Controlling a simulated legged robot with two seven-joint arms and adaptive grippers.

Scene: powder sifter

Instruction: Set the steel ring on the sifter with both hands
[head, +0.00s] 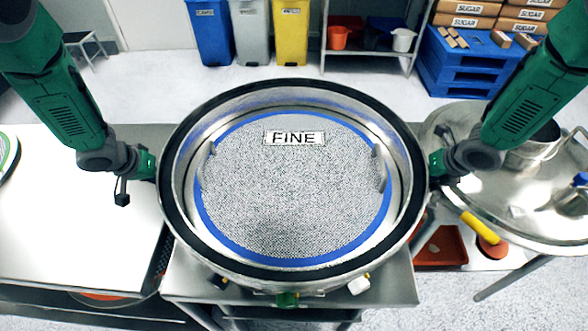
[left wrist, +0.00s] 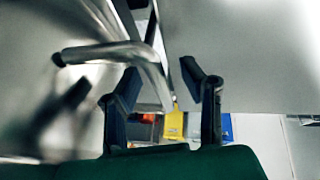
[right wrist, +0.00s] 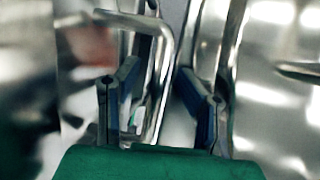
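A large round steel ring (head: 171,215) with a black rim fills the middle of the head view. Inside it lies a blue-edged mesh labelled FINE (head: 290,190). The sifter's body is mostly hidden beneath; I cannot tell whether the ring rests on it or hangs just above. My left gripper (head: 150,166) is at the ring's left outer side; its fingers stand apart around a bent steel handle (left wrist: 158,75). My right gripper (head: 436,163) is at the right outer side, its fingers also apart with a bent steel handle (right wrist: 163,50) between them. Neither grip shows as closed.
A white table (head: 80,225) is at the left. A round steel lid (head: 520,195) lies at the right, with a yellow-handled tool (head: 480,228) and an orange tray (head: 442,247) nearby. Coloured bins (head: 290,30) and a blue pallet (head: 450,70) stand behind.

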